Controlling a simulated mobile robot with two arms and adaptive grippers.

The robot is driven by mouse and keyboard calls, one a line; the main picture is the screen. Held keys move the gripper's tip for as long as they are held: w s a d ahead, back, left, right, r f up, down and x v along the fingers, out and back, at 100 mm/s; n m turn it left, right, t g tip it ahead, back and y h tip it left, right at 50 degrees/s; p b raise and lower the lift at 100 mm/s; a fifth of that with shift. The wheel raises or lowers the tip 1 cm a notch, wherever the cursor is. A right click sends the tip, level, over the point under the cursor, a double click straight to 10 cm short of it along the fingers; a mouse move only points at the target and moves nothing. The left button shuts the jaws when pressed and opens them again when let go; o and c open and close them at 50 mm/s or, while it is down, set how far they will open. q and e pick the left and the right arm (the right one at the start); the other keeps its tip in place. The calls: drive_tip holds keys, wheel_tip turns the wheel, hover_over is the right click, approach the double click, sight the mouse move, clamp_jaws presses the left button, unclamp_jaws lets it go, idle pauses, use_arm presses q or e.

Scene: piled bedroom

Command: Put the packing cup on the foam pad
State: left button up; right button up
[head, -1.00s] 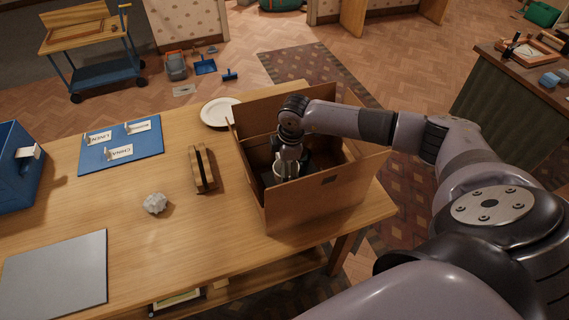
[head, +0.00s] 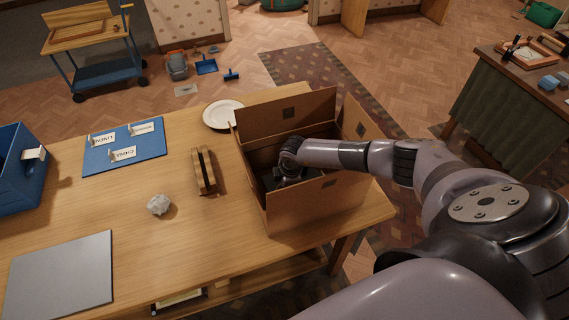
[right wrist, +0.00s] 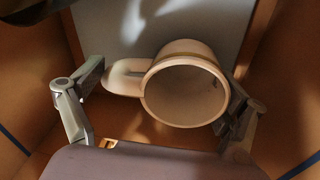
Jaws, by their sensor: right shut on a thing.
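The packing cup (right wrist: 184,88) is a cream mug in the right wrist view, its round mouth facing the camera and its handle to the left. My right gripper (right wrist: 165,92) is shut on it, one finger by the handle and one at the far side. In the head view my right gripper (head: 287,172) is down inside the open cardboard box (head: 318,203), and the cup is hidden there. A flat grey surface (right wrist: 195,22) lies behind the cup inside the box; I cannot tell if they touch. A flat grey pad (head: 60,278) also lies on the table. My left gripper is out of view.
The box walls and raised flaps (head: 288,115) surround my right gripper closely. A white plate (head: 222,114), a wooden holder (head: 203,171), a crumpled white ball (head: 158,204), a blue labelled board (head: 124,146) and a blue bin (head: 18,170) are on the wooden table (head: 190,245).

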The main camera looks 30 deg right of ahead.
drive_tip(key=shift+f, duration=0.1)
drive_tip(key=o, duration=1.4)
drive_tip(key=shift+r, duration=0.25)
drive_tip(key=shift+s+d+r+b, duration=0.1)
drive_tip(key=shift+s+r+b, duration=0.35)
drive_tip(key=shift+r, duration=1.5)
drive_tip(key=shift+s+d+r+b, duration=0.2)
drive_tip(key=shift+r+b, duration=0.5)
drive_tip(key=shift+r, duration=1.25)
drive_tip(key=shift+s+a+r+b, duration=0.1)
drive_tip(key=shift+s+r+b, duration=0.4)
drive_tip(key=shift+r, duration=1.45)
drive_tip(key=shift+w, duration=0.1)
